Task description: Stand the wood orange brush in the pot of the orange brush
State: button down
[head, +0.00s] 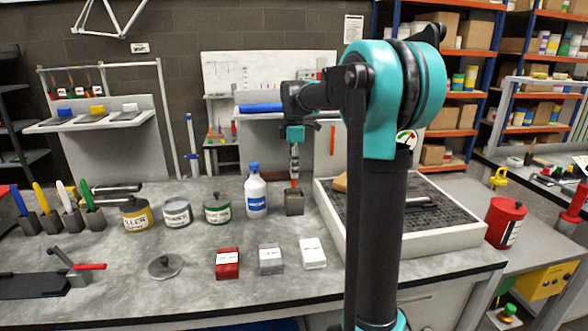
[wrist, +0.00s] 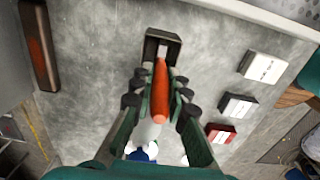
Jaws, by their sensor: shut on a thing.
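My gripper (head: 294,150) points down over the workbench in the head view and is shut on the orange brush (wrist: 160,95). The brush hangs upright, its orange part (head: 294,183) showing under the fingers. Right below it stands a small dark grey square pot (head: 294,204). In the wrist view my gripper (wrist: 158,82) has a finger on each side of the brush, and the brush's pale far end overlaps the opening of the pot (wrist: 151,57). I cannot tell how deep the end is, or if it touches the pot.
A white bottle (head: 256,196) stands close left of the pot, and a rimmed tray (head: 335,222) close right. Tins (head: 217,210) stand farther left. Red, grey and white boxes (head: 270,262) lie in front. Brushes in pots (head: 70,219) stand at far left.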

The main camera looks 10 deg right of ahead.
jog(key=shift+f, duration=1)
dwell(0.3)
jog(key=c, duration=1.4)
grip_release()
notch_tip(320, 180, up, 12)
jog(key=shift+r, duration=0.1)
jog(key=shift+s, duration=0.1)
